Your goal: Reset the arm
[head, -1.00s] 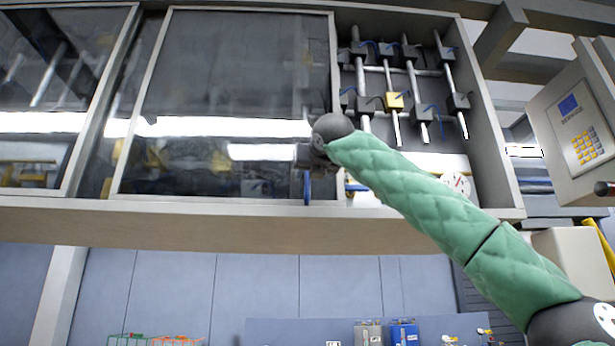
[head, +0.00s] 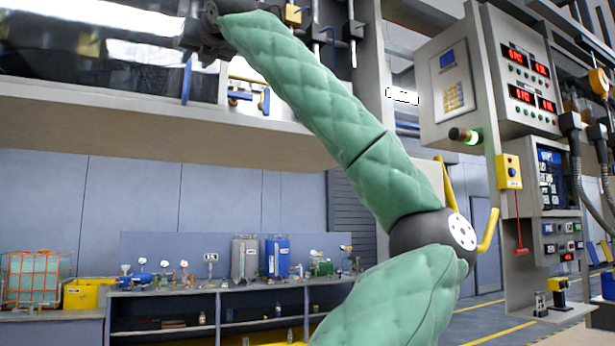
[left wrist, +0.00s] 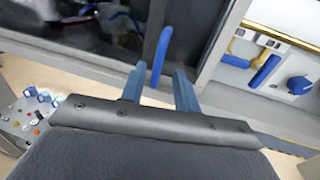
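My left arm, in green padding, reaches up in the head view to the glazed sliding door of the overhead cabinet (head: 110,75). My left gripper (head: 200,45) is dark and partly cut off at the top there, close to the door's blue handle (head: 187,78). In the left wrist view the left gripper (left wrist: 160,84) has its two blue-grey fingers apart. The blue handle (left wrist: 160,55) shows in the gap between them and beyond the tips. Whether a finger touches it I cannot tell. My right gripper is in neither view.
A control box with keypad (head: 453,85) and a panel with red displays (head: 530,90) stand right of my arm. A yellow box with a red pull (head: 509,172) hangs below. A workbench (head: 240,288) holds a blue canister (head: 277,257). Open floor shows at lower right.

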